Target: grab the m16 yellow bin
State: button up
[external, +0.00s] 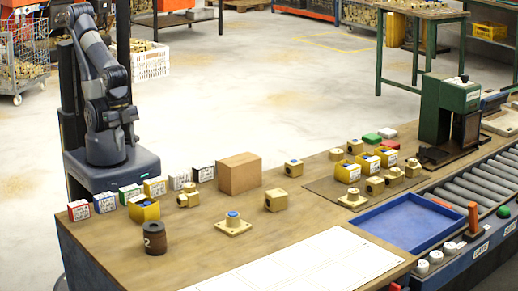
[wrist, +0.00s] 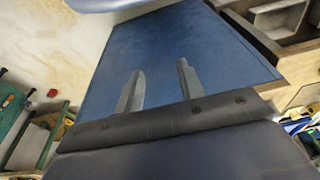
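One yellow bin (external: 144,212) is at the left, in a line with small boxes. A group of yellow bins (external: 348,173) with white labels stands on a brown mat at the right; two more are the middle bin (external: 369,164) and the rear bin (external: 387,159). The labels are too small to read, so I cannot tell which is m16. My gripper (wrist: 160,82) shows two fingers apart with nothing between them. My arm is folded at the bench's left end, away from the bins.
Small boxes, a cardboard box (external: 239,173), brass fittings (external: 276,200), a dark cylinder (external: 154,238) and a flanged fitting (external: 233,225) stand on the bench. A blue tray (external: 412,238), a green press (external: 448,112) and a roller conveyor (external: 490,183) are at the right.

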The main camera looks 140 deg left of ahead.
jog(key=shift+o, duration=0.4)
jog(key=shift+s, duration=0.1)
jog(key=o, duration=1.1)
jog(key=shift+f, duration=0.1)
